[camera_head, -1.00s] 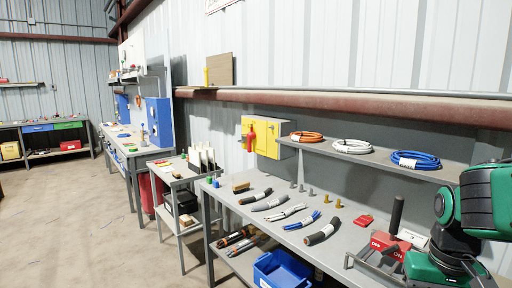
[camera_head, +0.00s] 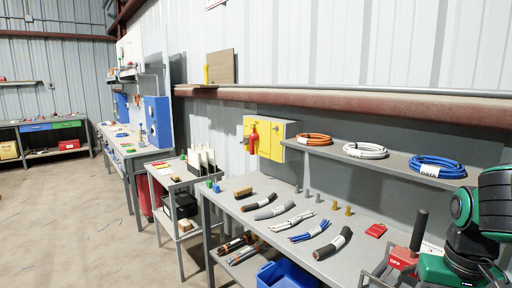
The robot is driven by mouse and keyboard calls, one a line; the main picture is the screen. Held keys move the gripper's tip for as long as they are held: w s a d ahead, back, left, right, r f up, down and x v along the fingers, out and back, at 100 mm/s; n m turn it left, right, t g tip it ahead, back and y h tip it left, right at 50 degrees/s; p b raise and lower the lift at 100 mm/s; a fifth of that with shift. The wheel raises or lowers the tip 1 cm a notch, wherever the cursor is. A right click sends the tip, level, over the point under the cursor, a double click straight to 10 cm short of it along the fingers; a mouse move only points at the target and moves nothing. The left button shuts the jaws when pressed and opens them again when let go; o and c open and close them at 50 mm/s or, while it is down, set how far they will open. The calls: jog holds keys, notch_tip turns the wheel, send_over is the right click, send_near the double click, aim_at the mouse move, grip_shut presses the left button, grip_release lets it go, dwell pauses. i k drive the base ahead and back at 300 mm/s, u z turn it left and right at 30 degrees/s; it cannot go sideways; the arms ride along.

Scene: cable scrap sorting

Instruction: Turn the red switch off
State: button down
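A red switch box (camera_head: 401,260) sits on the bench at the lower right, with a thick black lever (camera_head: 419,230) standing up from it, leaning slightly right. White "OFF" lettering shows on its left part; its right part is covered by my green arm. My arm comes in from the right edge and bends down just right of the box. Grey metal bars lie low at the box's left; I cannot tell whether they are my gripper's fingers. No grasp is visible, and contact with the lever cannot be made out.
Cable pieces lie along the bench (camera_head: 375,258), with a small red block (camera_head: 376,230) near the switch. A shelf (camera_head: 390,169) above holds orange, white and blue coils. A yellow box (camera_head: 270,138) with a red part hangs on the wall. A blue bin (camera_head: 285,275) stands below.

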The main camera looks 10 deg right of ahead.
aim_at(254, 137)
jog(key=z, duration=0.05)
jog(key=i, duration=0.25)
jog(key=u, duration=0.2)
jog(key=k, duration=0.5)
jog(key=u, duration=0.15)
jog(key=i, duration=0.45)
jog(key=u, duration=0.9)
jog(key=i, duration=2.35)
jog(key=z, duration=0.9)
